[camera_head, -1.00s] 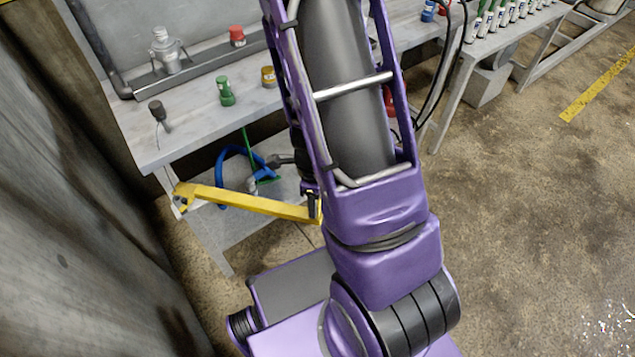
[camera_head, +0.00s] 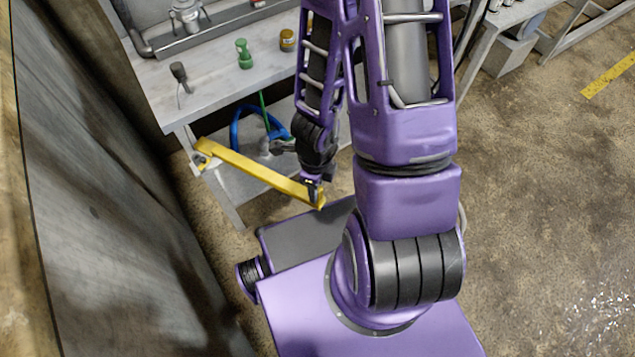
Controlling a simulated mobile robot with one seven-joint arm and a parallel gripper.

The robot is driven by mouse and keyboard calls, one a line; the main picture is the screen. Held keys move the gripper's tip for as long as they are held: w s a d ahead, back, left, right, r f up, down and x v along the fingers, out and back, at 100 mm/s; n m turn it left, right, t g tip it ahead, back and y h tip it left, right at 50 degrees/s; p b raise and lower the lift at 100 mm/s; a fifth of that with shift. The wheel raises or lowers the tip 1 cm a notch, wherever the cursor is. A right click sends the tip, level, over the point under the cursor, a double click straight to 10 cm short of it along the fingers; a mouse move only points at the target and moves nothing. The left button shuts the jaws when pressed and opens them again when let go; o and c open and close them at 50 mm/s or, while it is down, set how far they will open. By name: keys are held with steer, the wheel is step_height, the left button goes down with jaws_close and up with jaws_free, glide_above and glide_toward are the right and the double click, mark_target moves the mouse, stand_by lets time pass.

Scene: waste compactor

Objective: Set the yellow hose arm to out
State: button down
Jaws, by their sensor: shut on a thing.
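The yellow hose arm (camera_head: 255,172) is hinged at the left front leg of the grey workbench. It points out from the bench front, toward the lower right, over the edge of my base. My gripper (camera_head: 314,188) is at the arm's free end and is shut on it. My wrist partly hides that end, and the fingertips are small in this view.
The grey workbench (camera_head: 208,88) carries a green bottle (camera_head: 244,54), an amber jar (camera_head: 287,39) and a dark brush-like tool (camera_head: 179,74). A blue hose (camera_head: 236,128) hangs below the top. A grey wall (camera_head: 110,200) stands close on the left. Open floor (camera_head: 540,190) lies right.

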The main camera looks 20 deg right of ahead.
steer(key=shift+a, duration=0.1)
steer(key=c, duration=0.6)
jaws_free()
steer(key=shift+c, duration=0.2)
steer(key=shift+w, duration=0.15)
